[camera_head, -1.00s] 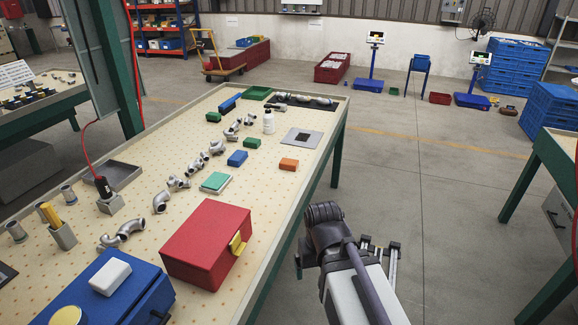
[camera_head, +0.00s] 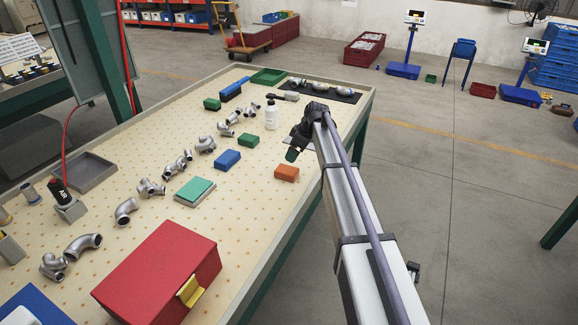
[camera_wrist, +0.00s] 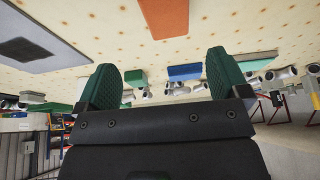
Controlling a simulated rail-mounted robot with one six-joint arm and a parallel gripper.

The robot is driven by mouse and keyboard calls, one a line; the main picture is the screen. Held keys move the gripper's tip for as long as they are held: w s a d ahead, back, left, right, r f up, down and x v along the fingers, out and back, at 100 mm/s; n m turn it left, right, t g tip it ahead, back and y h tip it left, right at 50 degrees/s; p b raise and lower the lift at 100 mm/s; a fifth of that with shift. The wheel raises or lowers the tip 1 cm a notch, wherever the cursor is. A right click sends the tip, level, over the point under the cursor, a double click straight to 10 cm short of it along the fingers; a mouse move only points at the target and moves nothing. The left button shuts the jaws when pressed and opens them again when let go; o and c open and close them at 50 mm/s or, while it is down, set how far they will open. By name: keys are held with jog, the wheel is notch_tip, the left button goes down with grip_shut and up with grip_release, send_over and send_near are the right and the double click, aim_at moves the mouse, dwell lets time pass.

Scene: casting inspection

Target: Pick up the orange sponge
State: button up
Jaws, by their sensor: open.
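The orange sponge (camera_head: 287,173) is a small block lying on the pegboard-patterned table near its right edge. It also shows at the top of the wrist view (camera_wrist: 165,17), cut off by the frame edge. My gripper (camera_head: 293,150) is over the table, just behind the sponge in the head view, with the arm reaching in from the front right. In the wrist view my gripper (camera_wrist: 160,82) shows two green fingers spread apart with nothing between them. The sponge is beyond the fingertips, not touched.
Near the sponge are a blue block (camera_head: 226,160), a green block (camera_head: 248,140) and a white bottle (camera_head: 272,114). A teal-topped pad (camera_head: 195,191), metal pipe fittings (camera_head: 148,187) and a red box (camera_head: 160,275) stand farther left. Bare table surrounds the sponge.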

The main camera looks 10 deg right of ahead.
aim_at(285, 169)
jog(key=shift+s+a+r, duration=0.3)
jog(key=shift+s, duration=0.2)
jog(key=shift+s+a+f, duration=0.1)
jog(key=shift+a+f, duration=0.05)
jog(key=b+x, duration=0.5)
jog(key=shift+d+f, duration=0.2)
jog(key=shift+f, duration=0.05)
jog(key=shift+a+f+b, duration=0.15)
jog(key=shift+f+b, duration=0.05)
jog(key=shift+b, duration=0.1)
jog(key=shift+r, duration=0.1)
jog(key=b+x, duration=0.4)
jog(key=x, duration=0.1)
jog(key=shift+b, duration=0.35)
jog(key=shift+c, duration=0.2)
jog(key=c, duration=1)
jog(key=shift+o, duration=0.2)
jog(key=shift+r, duration=0.1)
